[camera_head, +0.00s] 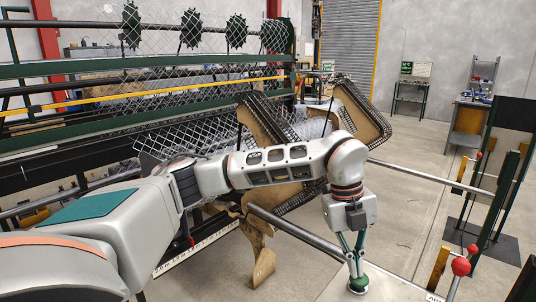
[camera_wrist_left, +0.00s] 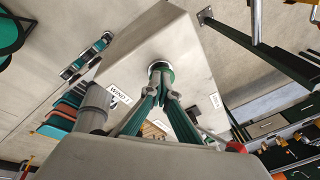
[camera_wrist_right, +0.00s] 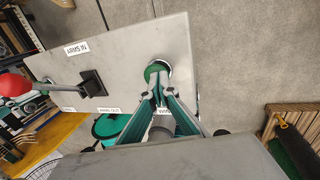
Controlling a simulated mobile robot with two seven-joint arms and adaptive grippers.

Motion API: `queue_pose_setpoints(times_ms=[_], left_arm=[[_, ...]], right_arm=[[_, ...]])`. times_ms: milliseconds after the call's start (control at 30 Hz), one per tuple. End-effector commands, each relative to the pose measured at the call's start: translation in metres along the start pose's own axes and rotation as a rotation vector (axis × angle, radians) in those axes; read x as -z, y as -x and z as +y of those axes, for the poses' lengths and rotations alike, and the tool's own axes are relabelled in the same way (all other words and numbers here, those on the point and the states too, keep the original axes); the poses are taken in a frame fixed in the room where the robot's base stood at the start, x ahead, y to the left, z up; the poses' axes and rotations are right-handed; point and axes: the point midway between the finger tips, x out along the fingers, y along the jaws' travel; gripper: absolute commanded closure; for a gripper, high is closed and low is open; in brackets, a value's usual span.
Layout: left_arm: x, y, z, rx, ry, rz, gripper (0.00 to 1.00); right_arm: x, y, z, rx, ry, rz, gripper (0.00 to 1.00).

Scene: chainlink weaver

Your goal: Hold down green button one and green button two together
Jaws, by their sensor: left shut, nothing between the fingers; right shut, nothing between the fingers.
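My left gripper (camera_head: 356,268) points straight down, shut and empty, with its fingertips at a green button (camera_head: 359,284) on a grey panel. In the left wrist view, the shut left fingertips (camera_wrist_left: 164,78) meet that green button (camera_wrist_left: 159,67), set in a metal ring near a "WIND 1" label. In the right wrist view, my right gripper (camera_wrist_right: 158,88) is shut and empty, its fingertips at another green button (camera_wrist_right: 153,70) in a metal ring; a label beside it is partly covered. The right gripper is outside the head view. I cannot tell how far either button is pressed.
Red-knobbed levers (camera_head: 461,266) stand at the right of the head view; a red knob (camera_wrist_right: 14,85) also shows in the right wrist view. The chainlink machine (camera_head: 150,70) fills the left and back. Metal rails (camera_head: 425,176) cross the middle. Concrete floor is open at the back right.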

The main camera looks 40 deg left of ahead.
Motion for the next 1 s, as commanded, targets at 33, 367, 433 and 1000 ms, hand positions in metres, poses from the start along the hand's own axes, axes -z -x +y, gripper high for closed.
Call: queue_pose_setpoints(times_ms=[33,367,433,1000], left_arm=[[0.0,-0.001,0.001,-0.002,0.0,0.001,1.0],[0.0,-0.001,0.001,-0.002,0.0,0.001,1.0],[0.0,-0.001,0.0,-0.002,0.0,0.001,1.0],[0.006,0.037,-0.007,0.0,0.0,-0.001,1.0]], right_arm=[[0.0,-0.001,0.0,0.001,0.0,0.002,1.0],[0.0,-0.001,0.0,0.001,0.0,0.001,1.0],[0.0,-0.001,0.0,0.001,0.0,0.001,1.0],[0.0,-0.001,0.0,0.001,0.0,0.001,1.0]])
